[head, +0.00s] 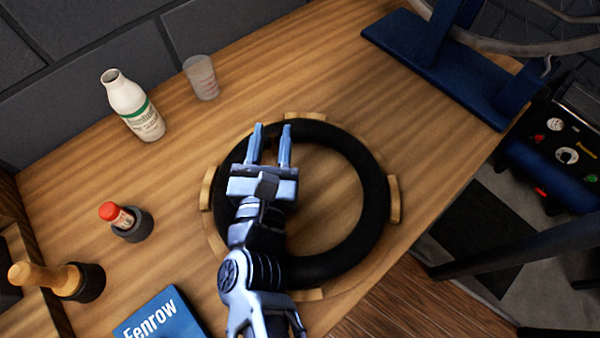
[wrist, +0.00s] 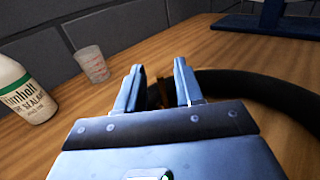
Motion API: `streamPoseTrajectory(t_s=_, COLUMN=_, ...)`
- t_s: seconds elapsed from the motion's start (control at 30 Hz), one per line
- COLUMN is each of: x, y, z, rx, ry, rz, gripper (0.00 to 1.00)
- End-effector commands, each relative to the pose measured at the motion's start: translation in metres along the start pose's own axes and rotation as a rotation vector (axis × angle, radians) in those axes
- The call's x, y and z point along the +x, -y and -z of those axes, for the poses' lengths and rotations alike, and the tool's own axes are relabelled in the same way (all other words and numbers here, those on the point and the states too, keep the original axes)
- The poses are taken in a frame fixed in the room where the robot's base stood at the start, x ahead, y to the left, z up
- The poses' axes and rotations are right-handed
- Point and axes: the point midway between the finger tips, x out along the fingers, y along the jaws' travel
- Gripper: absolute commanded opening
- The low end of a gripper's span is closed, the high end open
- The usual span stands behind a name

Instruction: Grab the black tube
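The black tube (head: 373,200) is a thick ring lying flat on a round wooden holder (head: 320,205) with raised tabs around its rim. Part of the ring's left side is hidden behind my arm. In the wrist view the tube (wrist: 255,84) shows at the right, beyond the fingers. The wrist view also shows the gripper (wrist: 160,82) open. I cannot tell its exact height above the tube.
A white bottle with a green label (head: 133,106) and a clear cup (head: 201,77) stand at the back left. A red-capped small bottle (head: 118,215), a wooden-handled tool (head: 45,277) and a blue box (head: 160,318) are at the left. A blue stand (head: 430,65) is at the back right.

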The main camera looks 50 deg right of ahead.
Motion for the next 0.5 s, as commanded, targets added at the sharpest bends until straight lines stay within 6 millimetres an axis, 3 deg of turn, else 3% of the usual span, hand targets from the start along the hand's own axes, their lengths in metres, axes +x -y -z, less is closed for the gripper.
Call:
streamPoseTrajectory(t_s=0.2, x=0.027, y=0.001, z=-0.001, rx=0.000, ry=0.000, rz=0.002, gripper=0.36)
streamPoseTrajectory(t_s=0.5, x=0.030, y=0.000, z=0.000, rx=0.000, ry=-0.001, rz=0.000, gripper=0.35)
